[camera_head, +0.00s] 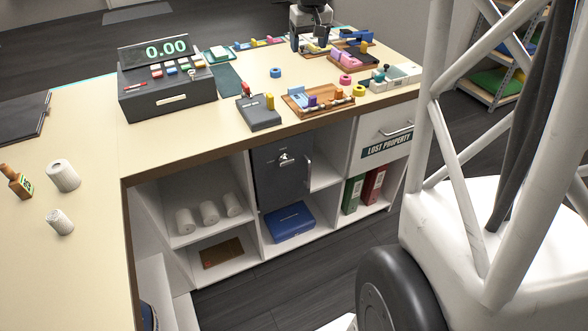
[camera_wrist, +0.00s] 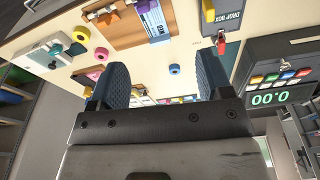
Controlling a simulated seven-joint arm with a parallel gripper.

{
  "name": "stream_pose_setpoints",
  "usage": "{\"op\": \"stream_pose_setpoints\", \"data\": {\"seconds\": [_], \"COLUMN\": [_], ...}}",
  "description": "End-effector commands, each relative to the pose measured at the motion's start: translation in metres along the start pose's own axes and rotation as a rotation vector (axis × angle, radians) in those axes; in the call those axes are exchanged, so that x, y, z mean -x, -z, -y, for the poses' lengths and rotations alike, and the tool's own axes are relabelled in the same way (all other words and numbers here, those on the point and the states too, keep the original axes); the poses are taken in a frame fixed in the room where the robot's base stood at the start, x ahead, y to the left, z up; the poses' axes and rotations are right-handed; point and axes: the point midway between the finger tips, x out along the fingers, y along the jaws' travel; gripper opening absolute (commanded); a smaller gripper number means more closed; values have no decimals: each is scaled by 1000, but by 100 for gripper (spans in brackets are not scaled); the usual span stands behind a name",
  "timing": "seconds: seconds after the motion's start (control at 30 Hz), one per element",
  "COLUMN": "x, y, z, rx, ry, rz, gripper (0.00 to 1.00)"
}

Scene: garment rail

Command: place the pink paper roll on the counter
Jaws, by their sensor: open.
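The pink paper roll (camera_head: 345,80) is a small ring lying on the cream counter (camera_head: 180,140), behind the yellow roll and right of the wooden tray. It also shows in the wrist view (camera_wrist: 102,54), left of my fingers. My gripper (camera_wrist: 162,82) is open with nothing between its blue-grey fingers. In the head view my gripper (camera_head: 312,40) appears at the counter's back, partly cut off by the top edge, apart from the roll.
A yellow roll (camera_head: 359,90) and a blue roll (camera_head: 275,72) lie nearby. A wooden tray (camera_head: 318,108), drop box (camera_head: 259,113), grey-and-white box (camera_head: 396,76) and register (camera_head: 167,92) stand around. The counter's left front is mostly clear.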

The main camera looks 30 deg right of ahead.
Motion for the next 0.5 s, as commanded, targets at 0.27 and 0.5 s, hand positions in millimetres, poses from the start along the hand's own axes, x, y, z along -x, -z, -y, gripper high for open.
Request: {"op": "stream_pose_setpoints", "data": {"seconds": [0.27,0.5], "x": [28,39], "y": [-74,-143], "z": [59,99], "rx": [24,42], "ry": [3,6], "rz": [-16,-28], "gripper": [73,73]}}
